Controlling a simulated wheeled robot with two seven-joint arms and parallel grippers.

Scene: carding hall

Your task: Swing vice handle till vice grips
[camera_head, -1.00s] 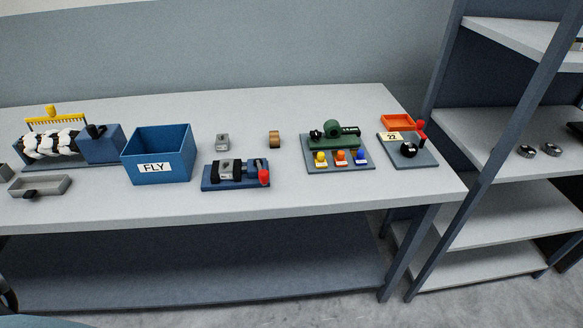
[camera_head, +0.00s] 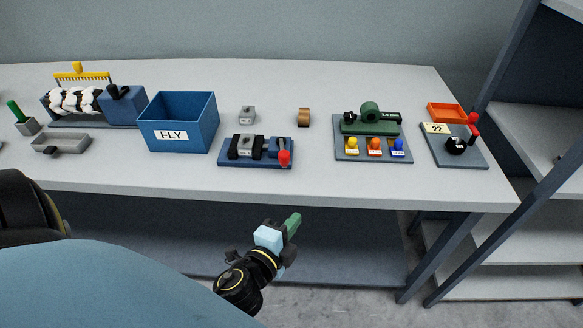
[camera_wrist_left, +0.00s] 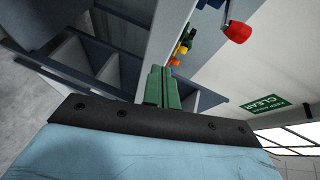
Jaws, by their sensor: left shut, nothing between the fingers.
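The vice (camera_head: 246,148) is a small dark vice on a blue base on the bench, with a grey piece at its jaws. Its handle (camera_head: 284,157) has a red knob and sits at the vice's right end. Whether the jaws touch the piece is too small to tell. My left gripper (camera_head: 293,222) has green fingers and is in front of the bench's front edge, below and apart from the handle. In the left wrist view its fingers (camera_wrist_left: 160,86) are together and empty, and a red knob (camera_wrist_left: 238,31), seemingly the handle's, shows beyond them. My right gripper is not visible.
A blue FLY box (camera_head: 180,138) stands left of the vice. A grey block (camera_head: 247,115) and a brown roll (camera_head: 303,117) lie behind it. A board with coloured knobs (camera_head: 372,153) is to the right. Bench space directly right of the vice is clear.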

